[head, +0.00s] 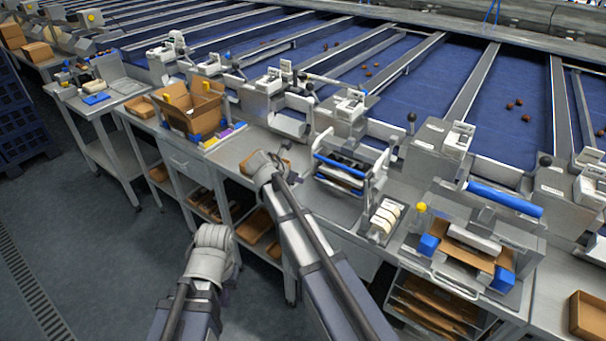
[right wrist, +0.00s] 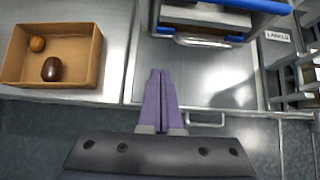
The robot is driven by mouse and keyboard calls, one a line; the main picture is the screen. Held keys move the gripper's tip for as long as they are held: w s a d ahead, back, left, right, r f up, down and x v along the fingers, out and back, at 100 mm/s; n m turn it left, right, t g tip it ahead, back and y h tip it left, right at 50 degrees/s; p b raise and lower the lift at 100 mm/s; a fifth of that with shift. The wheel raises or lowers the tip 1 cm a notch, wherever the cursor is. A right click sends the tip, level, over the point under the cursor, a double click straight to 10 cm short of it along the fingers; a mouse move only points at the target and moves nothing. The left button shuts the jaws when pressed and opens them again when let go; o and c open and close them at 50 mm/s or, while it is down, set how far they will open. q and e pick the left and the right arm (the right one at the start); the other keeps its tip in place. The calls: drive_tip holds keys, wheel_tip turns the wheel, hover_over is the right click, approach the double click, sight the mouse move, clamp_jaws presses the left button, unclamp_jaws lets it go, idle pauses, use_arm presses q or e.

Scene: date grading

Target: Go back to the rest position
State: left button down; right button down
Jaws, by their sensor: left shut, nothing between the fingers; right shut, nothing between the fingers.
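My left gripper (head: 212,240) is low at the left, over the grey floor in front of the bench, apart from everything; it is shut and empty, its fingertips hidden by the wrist. My right gripper (head: 262,160) is at the bench front edge, beside a small cardboard box (head: 283,150) that it partly covers. The right wrist view shows its two purple fingers (right wrist: 160,78) shut together with nothing between them, above the metal bench front.
The metal bench (head: 232,150) runs across the view. An open carton (head: 200,122), a rack with blue bars (head: 340,172) and a label roll holder (head: 382,220) stand on it. A taping machine (head: 470,250) is at right. The floor (head: 110,230) at left is clear.

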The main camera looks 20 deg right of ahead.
drive_tip(key=shift+s+a+r, duration=0.25)
drive_tip(key=shift+a+r, duration=0.1)
drive_tip(key=shift+r, duration=0.05)
drive_tip(key=s+a+f+m+g+y, duration=0.2)
drive_tip(key=s+a+m, duration=0.3)
drive_tip(key=s, duration=0.5)
drive_tip(key=s+a+f+m+g+y, duration=0.2)
drive_tip(key=s+a+m, duration=0.3)
drive_tip(key=s+m, duration=0.4)
drive_tip(key=s+a+f+m+g+y, duration=0.1)
drive_tip(key=s+a+m, duration=0.4)
drive_tip(key=s, duration=0.6)
drive_tip(key=f+m, duration=0.1)
drive_tip(key=m, duration=0.1)
drive_tip(key=shift+f+m+g+y, duration=0.15)
drive_tip(key=shift+m+g+y, duration=0.25)
drive_tip(key=shift+s, duration=0.1)
